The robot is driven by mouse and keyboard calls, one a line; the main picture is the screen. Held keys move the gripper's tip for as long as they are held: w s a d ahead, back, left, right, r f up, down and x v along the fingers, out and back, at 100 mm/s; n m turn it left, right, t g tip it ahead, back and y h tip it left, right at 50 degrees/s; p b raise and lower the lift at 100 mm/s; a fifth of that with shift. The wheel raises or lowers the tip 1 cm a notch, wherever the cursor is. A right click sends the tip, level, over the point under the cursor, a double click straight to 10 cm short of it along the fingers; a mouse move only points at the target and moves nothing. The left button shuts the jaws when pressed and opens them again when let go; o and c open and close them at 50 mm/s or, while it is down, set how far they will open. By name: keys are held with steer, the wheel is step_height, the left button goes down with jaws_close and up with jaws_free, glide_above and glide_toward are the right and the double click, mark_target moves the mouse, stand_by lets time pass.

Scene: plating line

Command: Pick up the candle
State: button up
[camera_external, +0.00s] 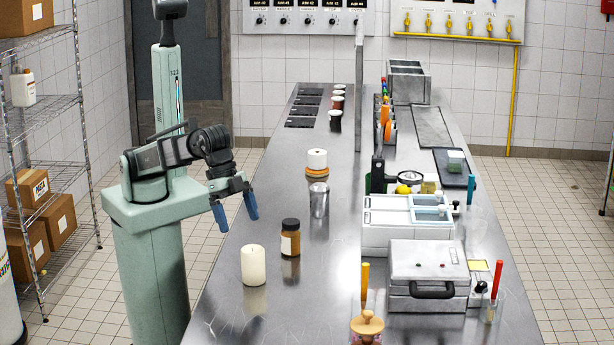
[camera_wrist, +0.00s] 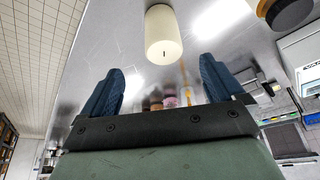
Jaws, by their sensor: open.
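The candle (camera_external: 253,265) is a cream cylinder with a dark wick. It stands upright on the steel bench near its left edge, in the front part of the external view. In the wrist view the candle (camera_wrist: 163,36) is at the top centre, beyond the fingertips and between their lines. My gripper (camera_external: 235,214) has two blue fingers, spread apart and empty. It hangs at the bench's left edge, behind and above the candle, not touching it. The fingers also show in the wrist view, either side of centre.
A brown jar with a black lid (camera_external: 290,238) stands close to the candle, to its right and slightly behind. A clear glass (camera_external: 319,199) and a white roll on an orange base (camera_external: 316,161) stand farther back. A grey case (camera_external: 428,270) is at right. Bench in front of the candle is clear.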

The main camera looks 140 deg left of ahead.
mark_target(247, 248)
steer(key=x, duration=0.7)
steer(key=shift+w+f, duration=0.1)
steer(key=shift+f, duration=0.25)
steer(key=shift+a+x, duration=0.15)
steer(key=shift+x, duration=1.15)
steer(key=shift+a+x, duration=0.15)
steer(key=shift+x, duration=1.15)
steer(key=c, duration=1.2)
